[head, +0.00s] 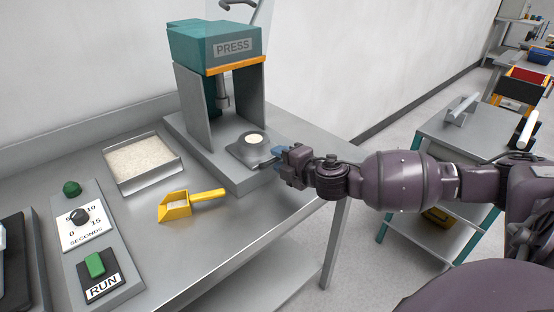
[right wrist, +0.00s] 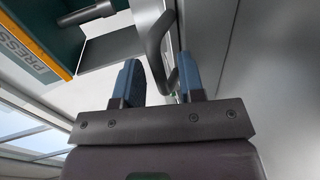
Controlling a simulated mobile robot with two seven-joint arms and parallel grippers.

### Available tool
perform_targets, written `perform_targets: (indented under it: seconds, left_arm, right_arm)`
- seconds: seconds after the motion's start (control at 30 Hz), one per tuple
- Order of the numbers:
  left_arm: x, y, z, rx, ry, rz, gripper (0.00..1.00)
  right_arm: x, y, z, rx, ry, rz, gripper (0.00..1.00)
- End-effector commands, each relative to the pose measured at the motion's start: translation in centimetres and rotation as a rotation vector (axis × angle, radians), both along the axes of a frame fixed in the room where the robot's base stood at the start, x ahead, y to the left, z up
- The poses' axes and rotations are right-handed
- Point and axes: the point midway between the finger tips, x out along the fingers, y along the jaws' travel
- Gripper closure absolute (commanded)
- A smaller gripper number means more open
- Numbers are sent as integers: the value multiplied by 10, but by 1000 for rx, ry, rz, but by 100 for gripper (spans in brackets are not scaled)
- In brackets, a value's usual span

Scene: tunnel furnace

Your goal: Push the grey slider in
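The dark grey slider (head: 240,151) sits at the front of the press (head: 214,45), with a round cream disc (head: 255,139) in it. Its front end lies close to my right gripper. My right gripper (head: 278,152) comes in from the right, its blue fingertips beside the slider's right front side. In the right wrist view the two blue fingers (right wrist: 160,75) stand apart. A curved grey bar (right wrist: 160,48) shows between and beyond them. I cannot tell whether the fingers touch it. My left gripper is not in view.
A yellow scoop (head: 180,207) and a tray of pale powder (head: 112,174) lie on the bench left of the press. A control panel with a dial and green RUN button (head: 95,265) is further left. A grey cart (head: 455,140) stands behind my right arm.

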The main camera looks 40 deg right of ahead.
Motion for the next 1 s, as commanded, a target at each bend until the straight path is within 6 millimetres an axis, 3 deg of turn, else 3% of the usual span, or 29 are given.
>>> perform_targets:
  seconds: [0.47,0.7,1.0]
  left_arm:
    - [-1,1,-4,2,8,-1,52]
    - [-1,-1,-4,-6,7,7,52]
    - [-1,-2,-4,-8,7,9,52]
  right_arm:
    - [9,1,-2,0,0,0,64]
    - [9,1,-2,0,0,0,99]
    - [10,1,-2,0,0,0,100]
